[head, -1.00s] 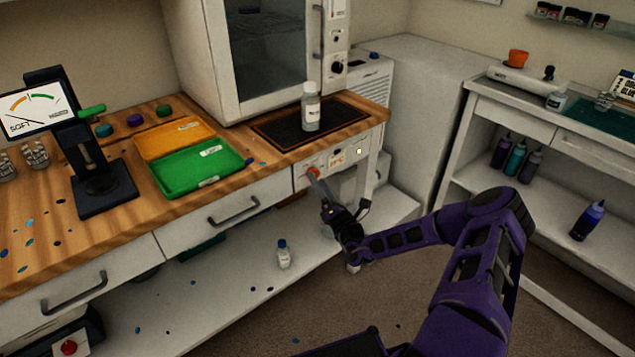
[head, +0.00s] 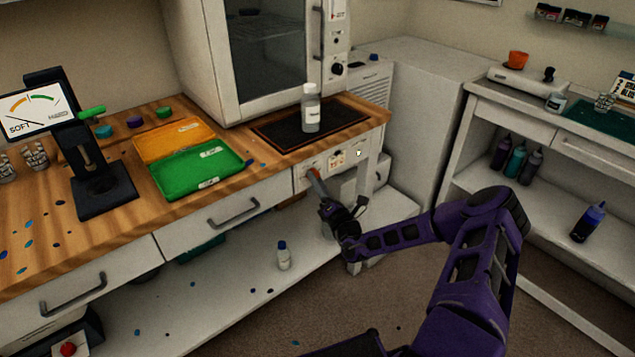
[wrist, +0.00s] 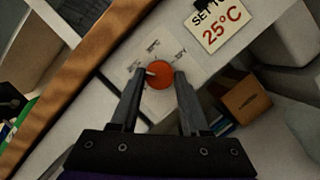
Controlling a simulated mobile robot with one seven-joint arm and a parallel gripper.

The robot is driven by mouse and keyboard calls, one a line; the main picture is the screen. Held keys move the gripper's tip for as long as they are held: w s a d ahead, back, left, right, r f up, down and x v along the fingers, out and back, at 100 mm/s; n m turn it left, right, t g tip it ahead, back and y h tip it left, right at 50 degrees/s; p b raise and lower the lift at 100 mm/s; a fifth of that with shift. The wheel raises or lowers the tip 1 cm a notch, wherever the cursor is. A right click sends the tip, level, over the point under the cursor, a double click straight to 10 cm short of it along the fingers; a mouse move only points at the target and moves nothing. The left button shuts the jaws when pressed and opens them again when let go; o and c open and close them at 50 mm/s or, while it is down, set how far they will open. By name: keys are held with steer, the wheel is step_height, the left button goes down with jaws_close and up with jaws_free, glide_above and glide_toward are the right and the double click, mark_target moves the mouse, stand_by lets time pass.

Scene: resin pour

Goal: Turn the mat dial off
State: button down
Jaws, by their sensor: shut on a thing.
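The mat dial is a round orange-red knob with a pale pointer (wrist: 160,77) on a white panel with small printed labels around it. In the wrist view my gripper (wrist: 156,82) has one finger on each side of the dial, shut on it.
The wooden counter edge (wrist: 88,75) runs along the panel. A drawer handle (head: 234,212) sticks out to the left in the head view. A small bottle (head: 283,255) stands on the lower shelf.

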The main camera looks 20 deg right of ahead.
steer(key=shift+n, duration=0.3)
steer(key=n+y, duration=0.2)
steer(key=n, duration=0.3)
steer(key=n+g+y, duration=0.1)
steer(key=n+y, duration=0.1)
steer(key=n, duration=0.3)
steer(key=n+y, duration=0.2)
steer(key=n, duration=0.3)
steer(key=shift+w+d+n+g+y, duration=0.1)
steer(key=shift+d+n+g+y, duration=0.2)
steer(key=shift+d+g+y, duration=0.1)
steer(key=shift+c, duration=2)
jaws_free()
steer(key=v, duration=1.7)
steer(key=shift+p, duration=0.4)
steer(key=shift+f, duration=0.15)
